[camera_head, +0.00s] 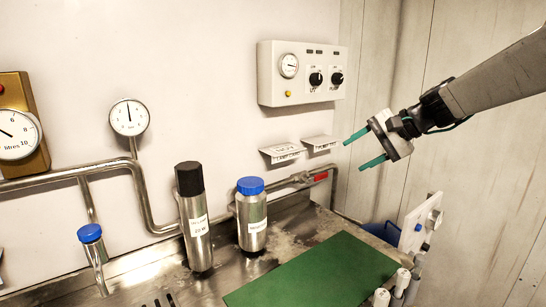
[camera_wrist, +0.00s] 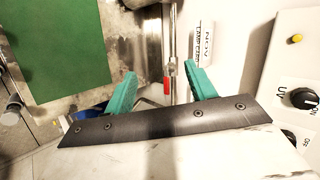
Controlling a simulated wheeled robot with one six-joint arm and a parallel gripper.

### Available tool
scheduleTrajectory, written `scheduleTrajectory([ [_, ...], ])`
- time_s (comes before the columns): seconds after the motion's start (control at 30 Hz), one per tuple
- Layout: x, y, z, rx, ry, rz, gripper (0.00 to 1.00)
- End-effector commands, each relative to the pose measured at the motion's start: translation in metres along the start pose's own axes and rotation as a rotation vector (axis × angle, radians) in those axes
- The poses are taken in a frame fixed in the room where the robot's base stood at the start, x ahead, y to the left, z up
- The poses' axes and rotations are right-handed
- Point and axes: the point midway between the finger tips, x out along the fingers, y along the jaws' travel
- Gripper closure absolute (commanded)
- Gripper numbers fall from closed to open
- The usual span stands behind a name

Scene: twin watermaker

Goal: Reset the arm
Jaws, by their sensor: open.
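My gripper (camera_head: 358,150) is in the upper right of the head view, raised above the counter in front of the wall. Its two green fingers are apart with nothing between them. In the wrist view the open fingers (camera_wrist: 163,92) show with a pipe and its red-handled valve (camera_wrist: 167,86) beyond them. My arm reaches in from the right edge of the head view.
A steel counter (camera_head: 170,285) holds a green mat (camera_head: 315,272), a black-capped cylinder (camera_head: 196,225) and a blue-capped bottle (camera_head: 252,220). A control box (camera_head: 302,75) with knobs hangs on the wall. Pipes and gauges (camera_head: 129,117) are at left. White-topped items (camera_head: 381,297) stand at the mat's right.

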Motion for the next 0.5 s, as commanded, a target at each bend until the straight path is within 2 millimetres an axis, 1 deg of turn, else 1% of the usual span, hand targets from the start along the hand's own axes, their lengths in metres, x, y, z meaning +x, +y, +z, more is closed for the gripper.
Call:
scheduleTrajectory([
  [0.03, -0.006, 0.021, 0.035, -0.057, -0.033, 0.087, 0.44],
  [0.07, -0.010, 0.036, 0.052, -0.090, -0.052, 0.141, 0.44],
  [0.1, -0.016, 0.056, 0.076, -0.133, -0.076, 0.213, 0.44],
  [0.17, -0.027, 0.086, 0.110, -0.199, -0.111, 0.319, 0.44],
  [0.2, -0.035, 0.106, 0.130, -0.242, -0.131, 0.389, 0.44],
  [0.27, -0.049, 0.135, 0.158, -0.304, -0.156, 0.486, 0.44],
  [0.3, -0.058, 0.154, 0.175, -0.344, -0.171, 0.549, 0.44],
  [0.37, -0.071, 0.180, 0.198, -0.402, -0.185, 0.636, 0.44],
  [0.4, -0.080, 0.197, 0.212, -0.439, -0.193, 0.689, 0.44],
  [0.5, -0.098, 0.231, 0.238, -0.520, -0.193, 0.792, 0.44],
])
